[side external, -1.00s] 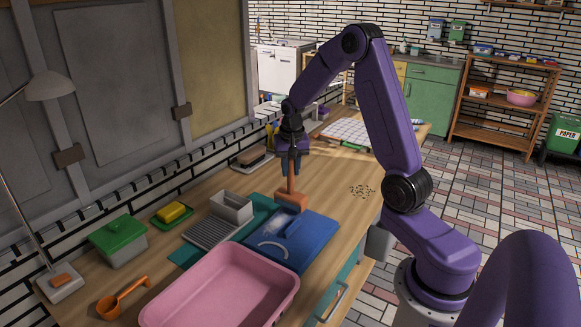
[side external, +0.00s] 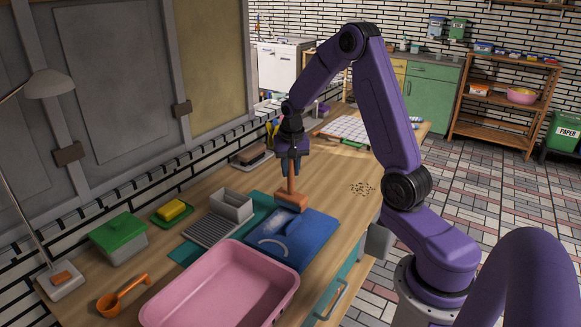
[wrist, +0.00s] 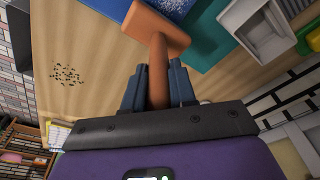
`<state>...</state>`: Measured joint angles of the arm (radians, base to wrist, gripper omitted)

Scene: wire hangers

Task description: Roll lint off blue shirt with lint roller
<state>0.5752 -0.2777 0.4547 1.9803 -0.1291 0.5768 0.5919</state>
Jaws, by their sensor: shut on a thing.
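The blue shirt (side external: 288,247) lies folded flat on the wooden table, partly over a teal mat. A pale curved mark and a whitish speckled patch show on it. My gripper (side external: 290,165) is shut on the handle of an orange lint roller (side external: 291,201), held upright with its head down at the shirt's far edge. In the wrist view the gripper (wrist: 158,85) closes around the roller's handle, and the orange head (wrist: 155,30) lies by the speckled blue cloth (wrist: 168,8). I cannot tell whether the head touches the cloth.
A pink tub (side external: 222,290) stands in front of the shirt. A grey box (side external: 232,206), a green-lidded container (side external: 119,236) and a yellow block on a green dish (side external: 173,211) are to the left. Dark crumbs (side external: 362,188) lie on the clear table at right.

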